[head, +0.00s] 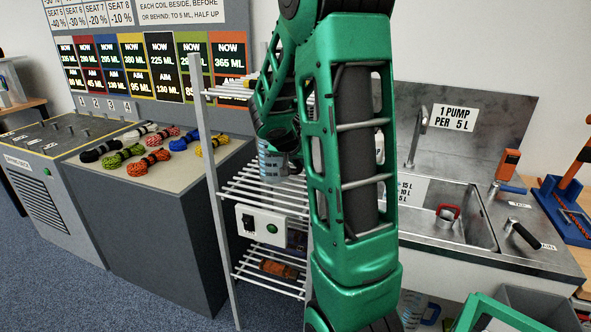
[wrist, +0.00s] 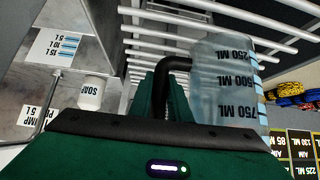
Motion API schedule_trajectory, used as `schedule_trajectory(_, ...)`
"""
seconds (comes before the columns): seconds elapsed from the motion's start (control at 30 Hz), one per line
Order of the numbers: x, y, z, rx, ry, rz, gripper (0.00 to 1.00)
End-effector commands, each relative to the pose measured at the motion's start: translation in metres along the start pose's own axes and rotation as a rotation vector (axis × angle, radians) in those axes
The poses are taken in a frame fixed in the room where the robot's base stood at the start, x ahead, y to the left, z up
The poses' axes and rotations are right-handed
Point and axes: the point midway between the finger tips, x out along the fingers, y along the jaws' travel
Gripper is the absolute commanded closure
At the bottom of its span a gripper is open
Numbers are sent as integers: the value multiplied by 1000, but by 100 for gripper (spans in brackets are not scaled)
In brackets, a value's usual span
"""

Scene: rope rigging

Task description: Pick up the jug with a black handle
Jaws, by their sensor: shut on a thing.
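The jug with a black handle is clear, with volume marks. In the head view the jug (head: 272,164) is at the white wire rack, just over a shelf, partly hidden by my arm. In the wrist view the jug (wrist: 222,85) is upside down in the picture, right of the fingers, with its black handle (wrist: 172,68) reaching between them. My gripper (wrist: 162,98) is shut on this handle. In the head view my gripper (head: 280,135) is mostly hidden by its own arm. I cannot tell whether the jug touches the shelf.
The rack's wire shelf (head: 262,190) and front post (head: 212,190) are close by. A bench with several rope coils (head: 150,162) stands left. A metal sink (head: 440,232) holding a red-handled thing (head: 447,213) is right. A white soap container (wrist: 92,92) shows in the wrist view.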

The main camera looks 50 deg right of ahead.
Motion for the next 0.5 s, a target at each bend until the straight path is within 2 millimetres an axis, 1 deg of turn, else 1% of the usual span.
schedule_trajectory(0.03,-5,-1,-7,4,7,-3,100)
schedule_trajectory(0.13,-14,-1,-16,5,7,-3,100)
schedule_trajectory(0.33,-42,-8,-7,1,6,-5,100)
schedule_trajectory(0.5,-73,-15,1,0,5,-7,100)
